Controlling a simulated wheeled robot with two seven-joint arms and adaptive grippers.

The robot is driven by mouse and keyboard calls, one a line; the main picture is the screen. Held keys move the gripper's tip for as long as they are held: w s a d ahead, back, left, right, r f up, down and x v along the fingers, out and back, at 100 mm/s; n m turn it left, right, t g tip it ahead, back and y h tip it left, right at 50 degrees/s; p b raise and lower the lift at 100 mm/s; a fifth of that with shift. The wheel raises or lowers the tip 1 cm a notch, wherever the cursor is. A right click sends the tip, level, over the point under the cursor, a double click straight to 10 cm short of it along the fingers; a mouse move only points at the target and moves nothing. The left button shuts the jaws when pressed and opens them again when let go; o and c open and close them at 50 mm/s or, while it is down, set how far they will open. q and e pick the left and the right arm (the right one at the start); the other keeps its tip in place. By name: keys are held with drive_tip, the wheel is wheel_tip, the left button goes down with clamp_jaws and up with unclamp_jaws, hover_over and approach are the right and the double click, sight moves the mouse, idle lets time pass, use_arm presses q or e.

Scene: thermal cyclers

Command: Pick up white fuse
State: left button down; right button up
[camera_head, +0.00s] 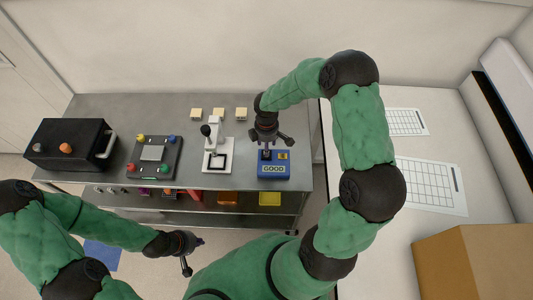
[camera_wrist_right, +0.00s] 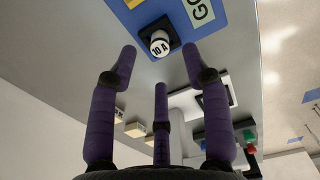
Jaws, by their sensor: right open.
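The white fuse (camera_wrist_right: 160,43), marked "10 A", stands in a black socket on the blue box (camera_wrist_right: 225,14) in the right wrist view. The blue box (camera_head: 274,170) carries a "GOOD" label and sits at the right end of the metal bench in the head view. My right gripper (camera_head: 269,143) points down over this box and hides the fuse there. Its fingers (camera_wrist_right: 160,62) are spread open, with the fuse beyond their tips and no visible grip on it. My left gripper (camera_head: 194,254) is open and empty in front of the bench.
On the bench (camera_head: 100,105) stand a white press-like device (camera_head: 217,150), a dark panel with coloured knobs (camera_head: 154,157) and a black case (camera_head: 70,143). Pale blocks (camera_head: 219,113) lie behind. A white counter and cardboard box (camera_head: 470,262) are at the right.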

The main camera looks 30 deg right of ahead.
wheel_tip(320, 180, down, 4)
drive_tip(key=shift+f, duration=0.2)
clamp_jaws()
